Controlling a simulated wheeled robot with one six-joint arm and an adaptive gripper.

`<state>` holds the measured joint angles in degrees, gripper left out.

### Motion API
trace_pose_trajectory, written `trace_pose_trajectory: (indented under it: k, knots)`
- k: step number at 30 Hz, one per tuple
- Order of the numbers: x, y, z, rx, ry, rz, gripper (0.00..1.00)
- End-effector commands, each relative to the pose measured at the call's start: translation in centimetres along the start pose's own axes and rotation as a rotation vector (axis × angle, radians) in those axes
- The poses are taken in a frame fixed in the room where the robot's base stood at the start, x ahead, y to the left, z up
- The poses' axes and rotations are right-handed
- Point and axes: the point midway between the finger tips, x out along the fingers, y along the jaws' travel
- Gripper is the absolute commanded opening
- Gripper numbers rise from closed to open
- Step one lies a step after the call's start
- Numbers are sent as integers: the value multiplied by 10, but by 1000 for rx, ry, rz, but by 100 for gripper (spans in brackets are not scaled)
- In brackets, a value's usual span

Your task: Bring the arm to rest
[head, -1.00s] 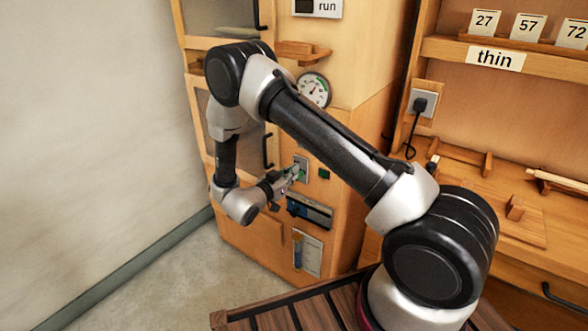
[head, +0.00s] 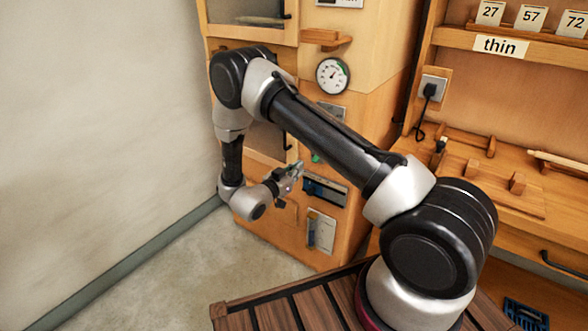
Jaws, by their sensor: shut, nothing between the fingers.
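My arm reaches up from the base, bends over at the upper left and hangs down in front of the wooden cabinet (head: 384,95). My gripper (head: 297,170) is at the end of the hanging part, pointing right and slightly up. It is shut and empty. In the picture it lies just left of a dark blue panel (head: 325,190) on the cabinet front. The gap between my gripper and the cabinet is hard to judge.
A round gauge (head: 332,76) and a small wooden shelf (head: 325,38) are on the cabinet. A workbench (head: 480,185) with a plugged-in socket (head: 432,88) and number cards (head: 530,18) stands right. A bare wall (head: 100,110) and free floor (head: 190,265) are left.

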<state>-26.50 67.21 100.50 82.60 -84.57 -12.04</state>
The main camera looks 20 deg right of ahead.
Motion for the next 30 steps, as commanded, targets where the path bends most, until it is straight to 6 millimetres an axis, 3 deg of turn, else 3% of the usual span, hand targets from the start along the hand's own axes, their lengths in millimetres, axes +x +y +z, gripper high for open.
trace_pose_trajectory:
  k: [17, 20, 24, 27, 30]
  knots:
    - [2, 1, 3, 6, -6, 0, 0]
    - [2, -5, 21, 17, -82, -23, 0]
    - [-8, -28, 79, -9, -329, -163, 0]
    - [-33, -37, 122, -77, -566, -298, 0]
    - [-68, -50, 130, -136, -792, -435, 0]
